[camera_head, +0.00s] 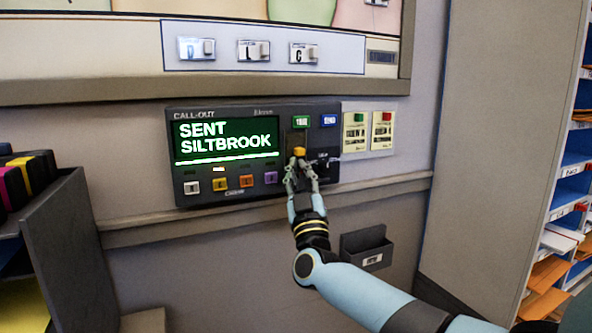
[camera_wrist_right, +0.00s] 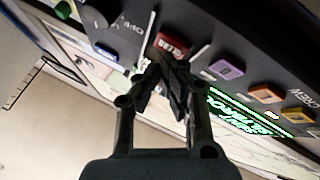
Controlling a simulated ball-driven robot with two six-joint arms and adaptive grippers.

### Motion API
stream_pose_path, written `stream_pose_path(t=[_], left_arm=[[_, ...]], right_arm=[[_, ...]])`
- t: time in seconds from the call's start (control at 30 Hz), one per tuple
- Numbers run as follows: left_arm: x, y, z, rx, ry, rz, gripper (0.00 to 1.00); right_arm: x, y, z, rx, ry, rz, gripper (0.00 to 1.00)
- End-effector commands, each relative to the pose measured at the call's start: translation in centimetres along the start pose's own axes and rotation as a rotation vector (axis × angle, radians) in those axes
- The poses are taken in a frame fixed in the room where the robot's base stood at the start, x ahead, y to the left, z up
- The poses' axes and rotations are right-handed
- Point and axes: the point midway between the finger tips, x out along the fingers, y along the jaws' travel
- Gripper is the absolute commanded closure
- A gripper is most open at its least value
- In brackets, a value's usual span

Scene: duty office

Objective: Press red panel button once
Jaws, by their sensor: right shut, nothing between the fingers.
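The dark call-out panel (camera_head: 225,157) is mounted on the wall, and its green screen (camera_head: 226,139) reads "SENT SILTBROOK". My right gripper (camera_head: 300,166) is shut and empty in front of the panel's lower right part. In the right wrist view the red button (camera_wrist_right: 172,43) shows just beyond my right fingertips (camera_wrist_right: 165,62). The fingertips overlap its near edge in that view; I cannot tell whether they touch it. In the head view the gripper hides the red button. My left gripper is not in view.
A purple button (camera_head: 271,178) and an orange button (camera_head: 246,181) sit left of the gripper. A dark wall holder (camera_head: 366,248) hangs below right.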

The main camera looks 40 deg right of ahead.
Motion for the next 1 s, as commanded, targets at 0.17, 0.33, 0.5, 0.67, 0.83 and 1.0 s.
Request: stream_pose_path(t=[0.17, 0.33, 0.5, 0.67, 0.83, 1.0], left_arm=[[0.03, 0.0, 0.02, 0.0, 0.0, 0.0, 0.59], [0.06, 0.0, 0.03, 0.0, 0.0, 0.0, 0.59], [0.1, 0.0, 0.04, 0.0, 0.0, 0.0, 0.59], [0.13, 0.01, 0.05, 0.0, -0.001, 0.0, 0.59], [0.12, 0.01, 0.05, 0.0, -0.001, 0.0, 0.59], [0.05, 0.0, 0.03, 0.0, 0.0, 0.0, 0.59]], right_arm=[[0.08, -0.05, 0.06, 0.0, 0.0, 0.0, 1.0], [0.23, -0.14, 0.17, 0.0, 0.0, 0.0, 1.0], [0.4, -0.23, 0.27, -0.001, -0.001, 0.0, 1.0], [0.58, -0.31, 0.32, 0.0, 0.0, 0.0, 1.0], [0.61, -0.31, 0.31, 0.0, 0.0, 0.0, 1.0], [0.58, -0.28, 0.28, 0.0, 0.0, 0.0, 1.0]])
